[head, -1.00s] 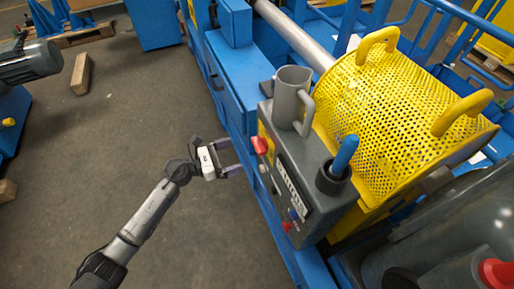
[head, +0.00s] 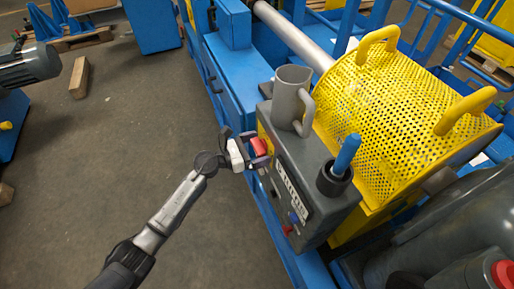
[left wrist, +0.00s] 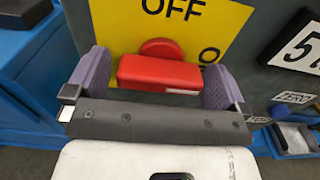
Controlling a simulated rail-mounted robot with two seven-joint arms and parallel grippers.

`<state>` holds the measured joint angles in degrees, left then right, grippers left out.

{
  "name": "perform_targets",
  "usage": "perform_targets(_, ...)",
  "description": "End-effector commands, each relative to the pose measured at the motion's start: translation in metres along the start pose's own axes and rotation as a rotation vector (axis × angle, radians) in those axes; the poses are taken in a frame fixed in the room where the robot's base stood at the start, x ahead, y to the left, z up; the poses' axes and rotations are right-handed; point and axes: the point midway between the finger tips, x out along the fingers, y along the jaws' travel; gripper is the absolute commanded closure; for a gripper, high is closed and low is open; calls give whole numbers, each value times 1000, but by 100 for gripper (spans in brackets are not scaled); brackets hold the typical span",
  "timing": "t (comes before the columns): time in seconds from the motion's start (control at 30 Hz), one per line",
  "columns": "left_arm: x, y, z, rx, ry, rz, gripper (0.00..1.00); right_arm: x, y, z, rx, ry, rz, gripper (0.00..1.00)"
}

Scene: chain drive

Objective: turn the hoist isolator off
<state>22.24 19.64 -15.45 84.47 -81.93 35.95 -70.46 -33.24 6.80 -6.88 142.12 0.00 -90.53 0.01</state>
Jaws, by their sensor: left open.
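The hoist isolator is a red handle (head: 259,147) on the left face of the grey control box (head: 312,190). In the left wrist view the red handle (left wrist: 160,73) lies level, in front of a yellow plate (left wrist: 185,22) marked OFF at its top. My left gripper (head: 258,151) is at the box face. In the left wrist view its two purple fingers (left wrist: 158,80) stand open on either side of the handle, close to its ends. I cannot tell whether they touch it. My right gripper is in neither view.
A number display (left wrist: 302,48) sits right of the plate. Open floor (head: 130,130) lies left.

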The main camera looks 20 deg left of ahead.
Motion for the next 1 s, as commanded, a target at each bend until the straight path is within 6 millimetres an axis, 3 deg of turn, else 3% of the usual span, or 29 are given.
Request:
perform_targets(0.07,0,0,0,0,0,0,2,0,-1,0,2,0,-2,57)
perform_targets(0.53,0,0,0,0,0,0,47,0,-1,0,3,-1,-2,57)
perform_targets(0.77,0,0,1,-24,1,0,47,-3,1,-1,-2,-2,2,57)
perform_targets(1.0,-1,0,3,-155,2,0,47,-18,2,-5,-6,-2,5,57)
